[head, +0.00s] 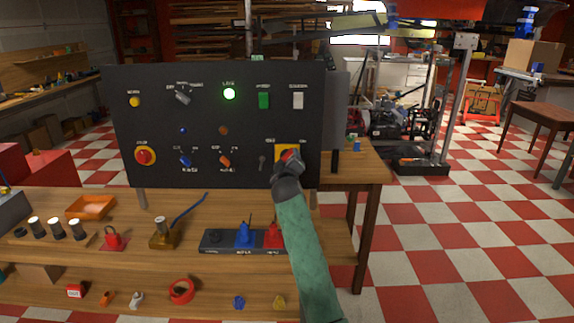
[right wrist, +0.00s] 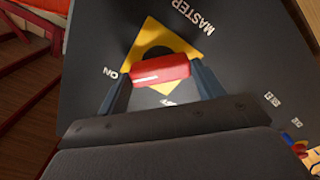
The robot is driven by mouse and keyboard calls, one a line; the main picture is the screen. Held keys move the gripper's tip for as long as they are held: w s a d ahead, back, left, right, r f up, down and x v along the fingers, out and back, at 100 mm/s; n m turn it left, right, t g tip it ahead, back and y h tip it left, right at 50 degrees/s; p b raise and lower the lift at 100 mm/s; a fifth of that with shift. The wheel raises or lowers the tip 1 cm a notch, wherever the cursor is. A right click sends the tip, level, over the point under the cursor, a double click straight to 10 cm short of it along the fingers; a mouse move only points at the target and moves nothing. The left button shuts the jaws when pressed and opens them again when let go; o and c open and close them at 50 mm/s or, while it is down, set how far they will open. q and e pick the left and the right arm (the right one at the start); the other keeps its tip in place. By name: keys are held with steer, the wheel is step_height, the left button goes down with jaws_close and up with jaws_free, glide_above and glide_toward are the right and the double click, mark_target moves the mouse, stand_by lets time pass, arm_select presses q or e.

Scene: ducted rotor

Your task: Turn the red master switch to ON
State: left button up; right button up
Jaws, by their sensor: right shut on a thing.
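The red master switch handle (head: 289,155) sits on a yellow plate (head: 280,149) at the lower right of the black panel (head: 205,115). In the right wrist view the red handle (right wrist: 160,72) lies across between the two fingers of my right gripper (right wrist: 163,82), over the yellow diamond plate (right wrist: 186,46). That gripper is shut on the handle. The ON label (right wrist: 111,72) is beside the handle's left end there. The MASTER label (right wrist: 195,15) is above it, and another label below is partly hidden. My right gripper (head: 288,162) covers part of the switch in the head view. My left gripper is not in view.
The wooden bench (head: 350,170) below holds a blue plug (head: 245,236) and loose parts.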

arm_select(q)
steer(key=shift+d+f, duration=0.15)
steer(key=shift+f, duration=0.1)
arm_select(e)
steer(key=shift+o, duration=0.2)
steer(key=shift+f, duration=0.15)
steer(key=o, duration=1)
steer(key=shift+c, duration=0.2)
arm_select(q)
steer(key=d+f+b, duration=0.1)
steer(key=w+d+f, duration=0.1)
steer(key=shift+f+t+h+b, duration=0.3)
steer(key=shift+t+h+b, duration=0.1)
arm_select(e)
steer(key=s, duration=0.7)
steer(key=shift+s, duration=0.4)
